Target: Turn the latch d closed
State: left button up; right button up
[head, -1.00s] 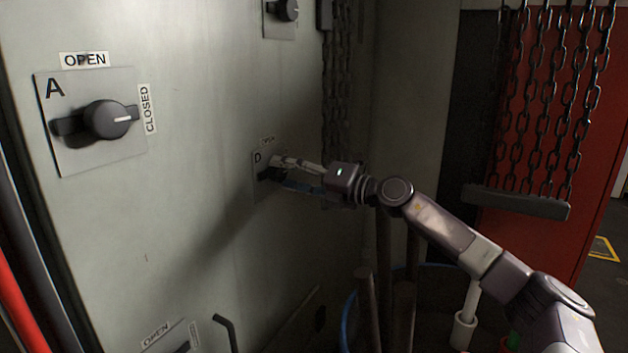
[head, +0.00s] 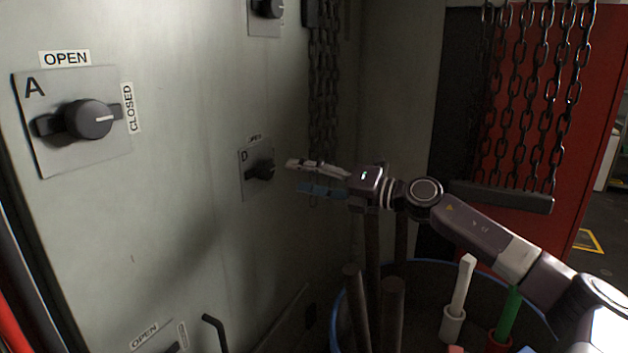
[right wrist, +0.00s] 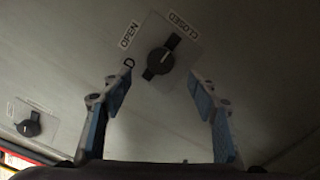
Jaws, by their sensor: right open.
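Latch D (head: 262,170) is a black knob with a bar handle on a grey plate, mounted on the pale wall panel. It also shows in the right wrist view (right wrist: 158,63), where its bar lies along the line toward the CLOSED label (right wrist: 184,26), not the OPEN label (right wrist: 129,35). My right gripper (head: 291,176) is open and empty, a little to the right of the latch and apart from it. In the right wrist view its blue-padded fingers (right wrist: 157,93) are spread wide, with the latch ahead between them. My left gripper is not in view.
Latch A (head: 88,119) is on the same panel at left, its bar toward CLOSED. Another latch (head: 268,8) is above D. Chains (head: 325,80) hang right of D. A blue-rimmed bin (head: 447,268) with upright rods stands below my right arm.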

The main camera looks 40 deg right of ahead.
jog(key=shift+v, duration=1.25)
